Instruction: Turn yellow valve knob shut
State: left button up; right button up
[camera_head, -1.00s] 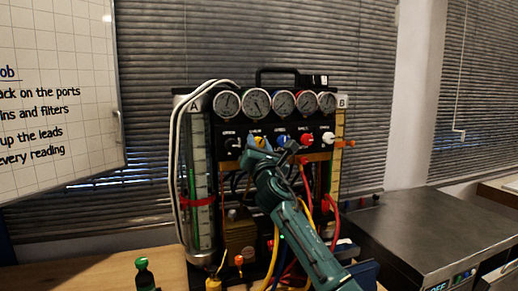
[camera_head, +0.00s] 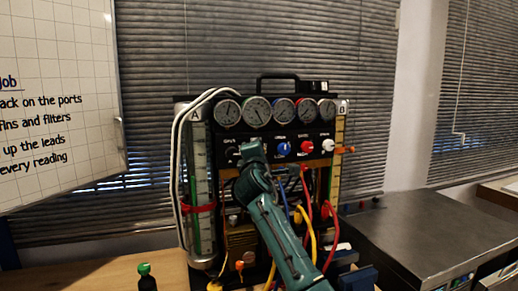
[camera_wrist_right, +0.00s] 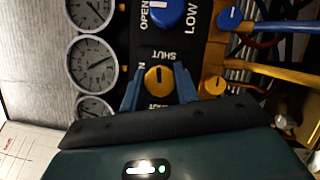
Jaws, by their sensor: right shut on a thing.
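The yellow valve knob (camera_wrist_right: 158,78) sits on the black panel in the right wrist view, with the word SHUT printed beside it. My right gripper (camera_wrist_right: 158,92) has its two blue fingers on either side of the knob and is shut on it. In the head view my teal right arm and gripper (camera_head: 250,150) reach up to the panel and hide the knob. I cannot read the knob's exact pointer angle. My left gripper is not in view.
The gauge rig holds several round gauges (camera_head: 257,110) above the knobs. A blue knob (camera_head: 284,148), a red knob (camera_head: 306,147) and a white knob (camera_head: 328,145) sit right of my gripper. Yellow hoses (camera_head: 309,235) and red hoses hang below. A green-capped bottle (camera_head: 146,279) stands front left.

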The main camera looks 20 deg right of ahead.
jog(key=shift+m+g+p, duration=0.4)
jog(key=shift+m, duration=0.5)
jog(key=o, duration=1)
jog(key=shift+c, duration=0.2)
jog(key=b+v, duration=0.2)
jog(key=v, duration=1.1)
jog(key=shift+s, duration=0.1)
